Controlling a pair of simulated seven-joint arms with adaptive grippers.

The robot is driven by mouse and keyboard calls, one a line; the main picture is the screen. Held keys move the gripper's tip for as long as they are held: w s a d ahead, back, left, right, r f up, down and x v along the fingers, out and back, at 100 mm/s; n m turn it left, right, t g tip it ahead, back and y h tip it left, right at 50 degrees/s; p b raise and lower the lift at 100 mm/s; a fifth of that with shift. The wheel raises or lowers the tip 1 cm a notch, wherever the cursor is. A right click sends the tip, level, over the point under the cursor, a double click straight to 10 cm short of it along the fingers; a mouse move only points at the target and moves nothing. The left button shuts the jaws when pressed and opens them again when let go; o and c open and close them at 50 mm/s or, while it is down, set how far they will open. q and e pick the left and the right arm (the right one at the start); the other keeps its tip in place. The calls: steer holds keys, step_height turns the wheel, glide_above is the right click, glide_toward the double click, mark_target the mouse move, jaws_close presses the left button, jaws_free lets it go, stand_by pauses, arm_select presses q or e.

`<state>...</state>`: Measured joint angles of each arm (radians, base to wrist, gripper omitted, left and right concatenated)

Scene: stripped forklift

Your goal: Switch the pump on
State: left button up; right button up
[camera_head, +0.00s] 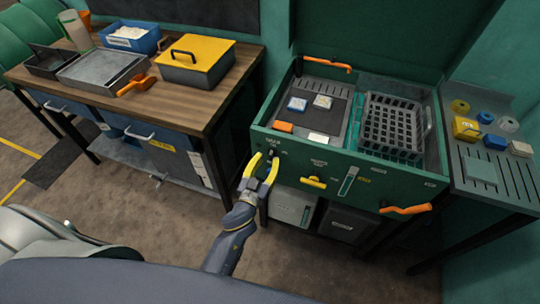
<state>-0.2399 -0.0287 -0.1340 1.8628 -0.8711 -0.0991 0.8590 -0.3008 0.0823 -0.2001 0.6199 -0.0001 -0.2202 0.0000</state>
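The green machine (262,131) has a front panel with several small labels and controls. A small dark switch-like control (274,151) sits at the panel's left end, under a pale label; I cannot read the label or tell the control's position. My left gripper (266,158) is in front of that end. Its two yellow fingers are spread apart with nothing visible between them, and their tips are close to the control. I cannot tell whether they touch it. My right gripper is not in view.
The panel also has a yellow handle (313,182), a slotted gauge (348,181) and an orange handle (405,209). A black basket (393,126) sits in the machine's open top. A wooden bench (222,85) with a yellow-lidded box (197,60) stands left. Floor between is clear.

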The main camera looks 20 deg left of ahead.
mark_target(270, 155)
arm_select(q)
steer(key=shift+w+d, duration=0.1)
steer(key=shift+w, duration=1.4)
jaws_close()
